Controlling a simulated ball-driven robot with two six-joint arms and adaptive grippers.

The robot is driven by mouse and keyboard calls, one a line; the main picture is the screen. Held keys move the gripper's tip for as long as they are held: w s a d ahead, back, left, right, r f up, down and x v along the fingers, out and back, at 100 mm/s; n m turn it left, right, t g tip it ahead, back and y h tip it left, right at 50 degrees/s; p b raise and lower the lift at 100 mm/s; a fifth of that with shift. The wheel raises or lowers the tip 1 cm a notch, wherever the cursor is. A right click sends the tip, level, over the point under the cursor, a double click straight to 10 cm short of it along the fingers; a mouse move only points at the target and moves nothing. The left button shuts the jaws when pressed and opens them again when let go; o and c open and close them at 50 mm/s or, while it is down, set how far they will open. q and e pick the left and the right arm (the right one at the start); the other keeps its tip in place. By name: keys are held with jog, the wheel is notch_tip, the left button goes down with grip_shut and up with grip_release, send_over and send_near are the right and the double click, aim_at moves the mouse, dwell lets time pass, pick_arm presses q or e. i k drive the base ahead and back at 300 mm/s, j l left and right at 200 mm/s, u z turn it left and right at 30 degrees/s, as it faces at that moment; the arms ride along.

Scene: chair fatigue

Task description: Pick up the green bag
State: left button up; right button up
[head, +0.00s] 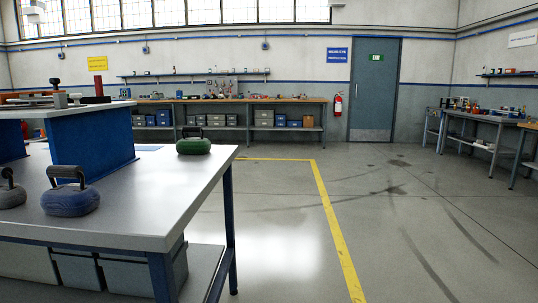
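The green bag (193,146) is a rounded, dark green body with a black handle on top. In the head view it sits on the grey table (150,215), near the table's far right corner. It stands apart from the other bags and nothing covers it. Neither of my grippers shows in the head view.
A blue bag (70,203) with a black handle sits near the table's front edge, with a grey bag (11,193) at far left. A blue panel (92,143) stands behind them. Open floor (285,220) with a yellow line (335,230) lies right of the table.

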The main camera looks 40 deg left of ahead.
aim_at(186, 146)
jog(key=i+u, duration=0.35)
jog(key=i, duration=0.2)
jog(key=i+l+u, duration=0.35)
jog(key=i, duration=0.2)
jog(key=j, duration=0.1)
